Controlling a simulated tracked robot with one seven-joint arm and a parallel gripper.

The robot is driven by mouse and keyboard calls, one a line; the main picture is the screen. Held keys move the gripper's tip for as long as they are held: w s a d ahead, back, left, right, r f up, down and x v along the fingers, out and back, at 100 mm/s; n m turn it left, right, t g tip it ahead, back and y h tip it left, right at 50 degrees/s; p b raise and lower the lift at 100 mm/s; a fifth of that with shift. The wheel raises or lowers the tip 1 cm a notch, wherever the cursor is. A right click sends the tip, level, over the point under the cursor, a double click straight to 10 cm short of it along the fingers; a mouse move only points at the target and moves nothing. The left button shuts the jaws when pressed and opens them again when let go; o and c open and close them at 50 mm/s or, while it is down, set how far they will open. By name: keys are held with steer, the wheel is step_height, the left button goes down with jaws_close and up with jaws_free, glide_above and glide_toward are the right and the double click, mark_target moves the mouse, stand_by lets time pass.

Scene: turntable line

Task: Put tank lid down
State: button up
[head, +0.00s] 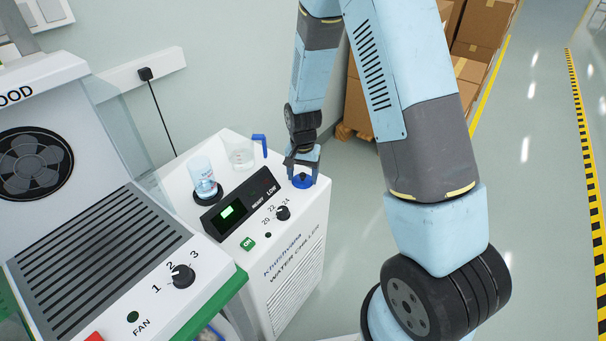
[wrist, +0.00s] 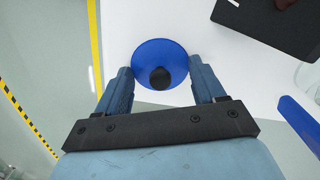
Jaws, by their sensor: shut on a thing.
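The tank lid is a round blue disc with a black knob. In the head view the lid (head: 302,181) is at the right front corner of the white water chiller's top (head: 222,143). In the wrist view the lid (wrist: 150,55) is between the fingers, with its knob toward me. My gripper (head: 303,172) points down over that corner, shut on the lid. In the wrist view my gripper (wrist: 160,82) has one finger on each side of the knob. I cannot tell whether the lid touches the surface.
A clear bottle (head: 203,172) stands on a black ring on the chiller. A clear jug with a blue handle (head: 241,153) stands behind. The black display panel (head: 240,202) is left of the lid. A fume hood (head: 90,250) fills the left. Open floor lies right.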

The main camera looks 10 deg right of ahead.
steer(key=o, duration=1)
step_height(320, 180, up, 11)
step_height(320, 180, up, 11)
steer(key=n+t, duration=0.1)
glide_above(303, 174)
steer(key=s+d, duration=0.3)
steer(key=d, duration=0.1)
steer(key=shift+s+d+r+n+t, duration=0.65)
steer(key=shift+s+d+r, duration=0.85)
steer(key=shift+s+r, duration=1.65)
steer(key=shift+s+d+r+n+t, duration=0.7)
steer(key=shift+s+d+r, duration=1.15)
steer(key=shift+s, duration=2.25)
steer(key=shift+s+d+r+n+t, duration=0.35)
steer(key=shift+s+d+r+t, duration=0.7)
steer(key=shift+s+r, duration=2.3)
steer(key=shift+s+f, duration=0.25)
